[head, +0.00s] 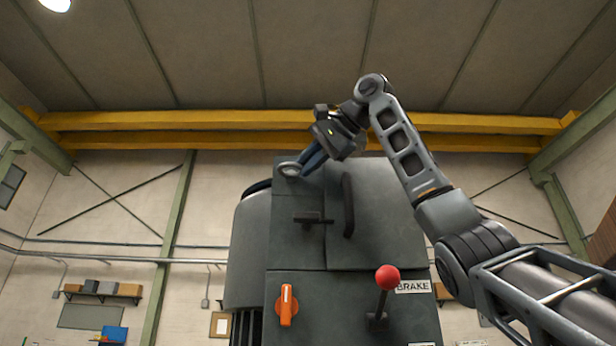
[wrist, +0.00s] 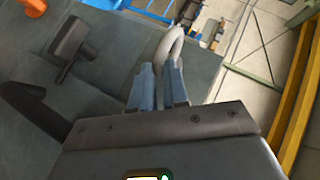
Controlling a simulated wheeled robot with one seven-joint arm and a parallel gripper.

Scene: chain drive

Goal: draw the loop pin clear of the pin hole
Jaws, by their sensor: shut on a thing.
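The loop pin (head: 290,169) shows as a pale grey ring at the upper left corner of the dark machine housing in the head view. In the wrist view its loop (wrist: 168,42) rises between and beyond my fingertips. My gripper (head: 303,165) reaches down to it from the upper right, its blue fingers shut on the loop. The fingers also show in the wrist view (wrist: 160,72), one on each side of the loop. The pin's shank and the pin hole are hidden, so I cannot tell how deep the pin sits.
Below the pin, a dark T-handle (head: 313,219) and a long black grab handle (head: 348,205) stick out from the housing (head: 385,240). Lower down are an orange handle (head: 286,305) and a red-knobbed brake lever (head: 388,277). Open air lies above the housing, under a yellow beam (head: 200,120).

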